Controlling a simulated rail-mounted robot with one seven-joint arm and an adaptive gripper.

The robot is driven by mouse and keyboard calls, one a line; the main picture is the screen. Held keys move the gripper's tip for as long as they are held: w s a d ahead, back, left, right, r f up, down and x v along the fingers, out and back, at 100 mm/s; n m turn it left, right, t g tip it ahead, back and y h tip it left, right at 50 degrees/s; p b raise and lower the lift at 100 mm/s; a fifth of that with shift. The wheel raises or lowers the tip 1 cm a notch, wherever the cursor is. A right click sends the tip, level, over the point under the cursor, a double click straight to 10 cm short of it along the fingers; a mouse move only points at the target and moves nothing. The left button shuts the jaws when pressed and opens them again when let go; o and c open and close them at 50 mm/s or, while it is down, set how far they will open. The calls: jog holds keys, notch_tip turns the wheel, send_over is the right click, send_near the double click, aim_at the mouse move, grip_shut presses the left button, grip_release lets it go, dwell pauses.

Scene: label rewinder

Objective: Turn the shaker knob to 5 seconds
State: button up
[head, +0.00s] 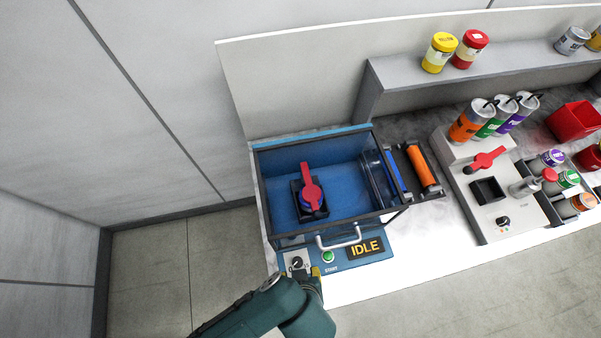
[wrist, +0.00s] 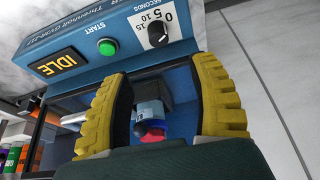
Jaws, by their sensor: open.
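The shaker knob (wrist: 158,34) is a round black dial with a pale mark, on a white plate printed SECONDS with 0, 5, 10 and 15. I cannot read surely which number its mark faces. It also shows in the head view (head: 296,263), at the front left of the blue shaker (head: 375,262). My gripper (wrist: 162,72) is open, with its two yellow-padded fingers spread and nothing held between them. In the wrist view the knob lies beyond the fingertips, apart from them. In the head view my gripper (head: 309,277) is close beside the knob plate, at the panel's front edge.
A green START button (wrist: 107,47) and an IDLE display (wrist: 65,63) sit beside the knob. The shaker's clear box with a handle (head: 338,240) stands behind the panel and holds a red-handled clamp (head: 312,194). A grey device (head: 492,203) stands farther right. Open floor lies left.

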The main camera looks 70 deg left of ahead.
aim_at(297, 262)
jog(key=x, duration=1.2)
jog(key=shift+w+a+f, duration=0.15)
jog(key=shift+a+f, duration=0.05)
jog(key=shift+f, duration=0.15)
grip_shut()
